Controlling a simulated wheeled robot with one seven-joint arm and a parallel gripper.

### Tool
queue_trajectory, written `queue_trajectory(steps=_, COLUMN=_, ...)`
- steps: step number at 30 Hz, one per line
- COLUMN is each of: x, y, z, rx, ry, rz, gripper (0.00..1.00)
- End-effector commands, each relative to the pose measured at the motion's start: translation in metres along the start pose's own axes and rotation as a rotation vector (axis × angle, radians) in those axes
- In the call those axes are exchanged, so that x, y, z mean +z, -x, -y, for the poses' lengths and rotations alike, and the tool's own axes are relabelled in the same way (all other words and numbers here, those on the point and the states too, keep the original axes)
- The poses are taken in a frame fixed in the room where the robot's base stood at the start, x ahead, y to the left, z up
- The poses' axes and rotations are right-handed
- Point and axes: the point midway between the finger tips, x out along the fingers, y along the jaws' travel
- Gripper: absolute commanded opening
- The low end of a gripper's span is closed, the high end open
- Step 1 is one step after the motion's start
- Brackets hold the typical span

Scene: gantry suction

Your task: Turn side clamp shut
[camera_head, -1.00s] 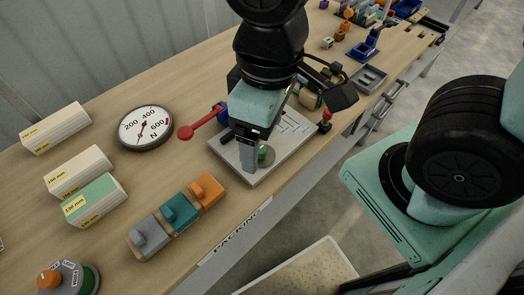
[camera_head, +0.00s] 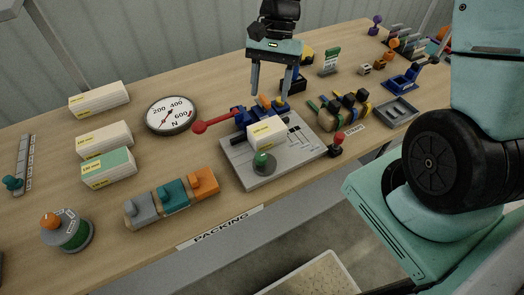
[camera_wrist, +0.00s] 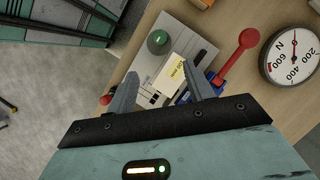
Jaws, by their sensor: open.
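The side clamp (camera_head: 252,117) is a blue fixture on a light grey plate (camera_head: 240,165). Its red lever with a round red end (camera_head: 200,127) points to the left; it also shows in the wrist view (camera_wrist: 249,38). A pale block with a yellow label (camera_head: 267,134) lies on the plate in front of the blue part. A green round knob (camera_head: 264,162) is at the plate's front. My gripper (camera_head: 272,96) is open and empty, fingers down, above and behind the clamp. In the wrist view its fingers (camera_wrist: 162,74) frame the block, which is apart from them.
A force gauge (camera_head: 171,116) stands left of the lever. Labelled blocks (camera_head: 108,168) lie further left. Grey, teal and orange blocks (camera_head: 173,197) line the front edge. A red-topped post (camera_head: 337,145) stands at the plate's right. The wood between gauge and front blocks is clear.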

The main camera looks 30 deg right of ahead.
Motion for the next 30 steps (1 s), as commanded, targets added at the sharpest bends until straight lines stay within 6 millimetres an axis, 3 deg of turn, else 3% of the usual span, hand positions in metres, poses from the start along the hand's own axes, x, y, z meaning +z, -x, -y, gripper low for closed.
queue_trajectory(steps=5, x=0.002, y=-0.025, z=-0.001, rx=0.004, ry=0.002, rz=0.006, gripper=0.52)
queue_trajectory(steps=21, x=0.003, y=-0.135, z=-0.001, rx=0.005, ry=0.006, rz=0.005, gripper=0.52)
queue_trajectory(steps=30, x=0.002, y=-0.167, z=-0.001, rx=0.002, ry=0.006, rz=0.001, gripper=0.52)
